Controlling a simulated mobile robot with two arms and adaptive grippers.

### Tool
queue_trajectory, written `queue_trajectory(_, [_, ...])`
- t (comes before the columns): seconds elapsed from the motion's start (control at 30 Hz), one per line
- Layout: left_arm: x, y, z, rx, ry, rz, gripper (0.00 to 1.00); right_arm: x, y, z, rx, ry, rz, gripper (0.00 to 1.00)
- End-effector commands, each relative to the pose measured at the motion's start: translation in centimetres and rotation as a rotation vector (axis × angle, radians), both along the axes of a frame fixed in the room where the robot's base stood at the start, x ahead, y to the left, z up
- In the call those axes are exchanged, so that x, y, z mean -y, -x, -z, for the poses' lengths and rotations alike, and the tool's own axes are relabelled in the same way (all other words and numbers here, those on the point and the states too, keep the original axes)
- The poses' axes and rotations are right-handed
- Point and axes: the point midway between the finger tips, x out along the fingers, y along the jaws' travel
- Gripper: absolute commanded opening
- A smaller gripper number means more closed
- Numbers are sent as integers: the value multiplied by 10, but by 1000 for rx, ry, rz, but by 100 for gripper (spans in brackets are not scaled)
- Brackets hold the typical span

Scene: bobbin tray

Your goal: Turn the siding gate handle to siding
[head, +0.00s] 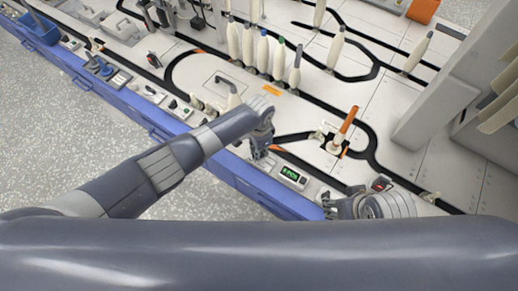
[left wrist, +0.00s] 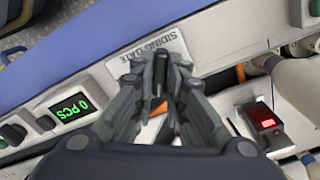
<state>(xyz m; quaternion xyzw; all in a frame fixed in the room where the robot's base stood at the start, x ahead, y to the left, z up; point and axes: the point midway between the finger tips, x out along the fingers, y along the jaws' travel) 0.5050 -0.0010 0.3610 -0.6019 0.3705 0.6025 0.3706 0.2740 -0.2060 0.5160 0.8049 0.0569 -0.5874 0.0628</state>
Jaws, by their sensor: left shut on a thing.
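My left gripper (head: 262,150) reaches down at the near edge of the bobbin table. In the left wrist view its fingers (left wrist: 160,80) are closed around a small dark upright piece (left wrist: 158,89), which looks like the siding gate handle. The fingers hide most of it, so its pointing direction cannot be told. The white "SIDING GATE" label (left wrist: 150,48) lies just beyond the fingertips. In the head view the arm hides the handle. My right gripper (head: 338,206) shows in part at the lower right, and its fingers are unclear.
A counter with a green "0 PCS" display (head: 290,174) sits beside the left gripper. A dark box with a red display (left wrist: 262,118) stands to the right in the wrist view. Black track (head: 367,135) curves over the table. Several upright bobbins (head: 263,53) stand behind. An orange bar (head: 348,120) rises at the right.

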Motion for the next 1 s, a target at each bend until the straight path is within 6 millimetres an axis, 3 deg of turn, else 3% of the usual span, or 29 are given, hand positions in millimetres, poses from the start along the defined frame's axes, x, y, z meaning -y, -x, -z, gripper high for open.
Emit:
queue_trajectory(0.37, [1, 0, 0, -2, 1, -8, 0, 0, 0, 0, 1, 0, 0, 47])
queue_trajectory(0.4, [1, 0, 0, -2, 1, -8, 15, 0, 0, 0, 1, 0, 0, 47])
queue_trajectory(0.5, [1, 0, 0, -2, 1, -7, 32, 0, 0, 0, 1, 0, 0, 47])
queue_trajectory(0.83, [0, 0, -1, 0, 1, -6, 32, 0, -1, -1, 5, -2, 0, 47])
queue_trajectory(1.0, [1, -1, -12, 0, 3, -6, 32, 0, -1, -1, 4, -2, 1, 47])
